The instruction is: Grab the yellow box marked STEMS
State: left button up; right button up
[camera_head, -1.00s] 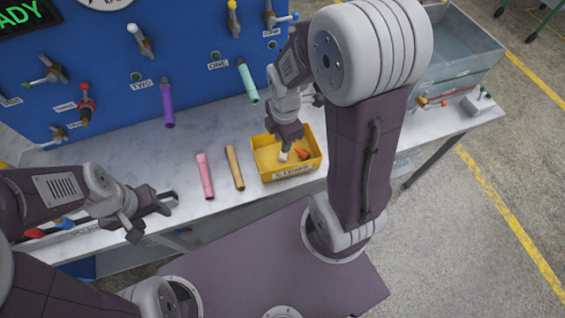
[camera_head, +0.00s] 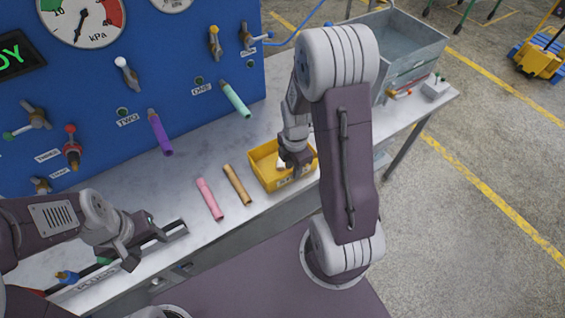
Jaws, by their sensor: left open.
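The yellow box (camera_head: 263,178) is an open bin on the metal bench, right of the tan hose. Its front label is small and partly covered, so I cannot read it here. My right gripper (camera_head: 295,158) reaches down over the box's right part, its fingers at or inside the opening. It hides part of the contents, and I cannot tell whether it touches the box or holds anything. A white piece (camera_head: 281,164) shows inside beside the fingers. My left gripper (camera_head: 148,236) is open, at the left of the bench near its front edge, well away from the box.
A pink hose (camera_head: 209,198) and a tan hose (camera_head: 237,184) lie left of the box. A purple hose (camera_head: 160,132) and a teal hose (camera_head: 236,100) hang from the blue panel (camera_head: 185,40). A grey tank (camera_head: 405,45) stands at the back right. A long tray (camera_head: 90,285) is near my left gripper.

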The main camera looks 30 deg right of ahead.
aim_at(293, 181)
jog(key=f, duration=0.4)
jog(key=shift+d+f, duration=0.2)
jog(key=shift+f, duration=0.15)
grip_shut()
dwell(1.0)
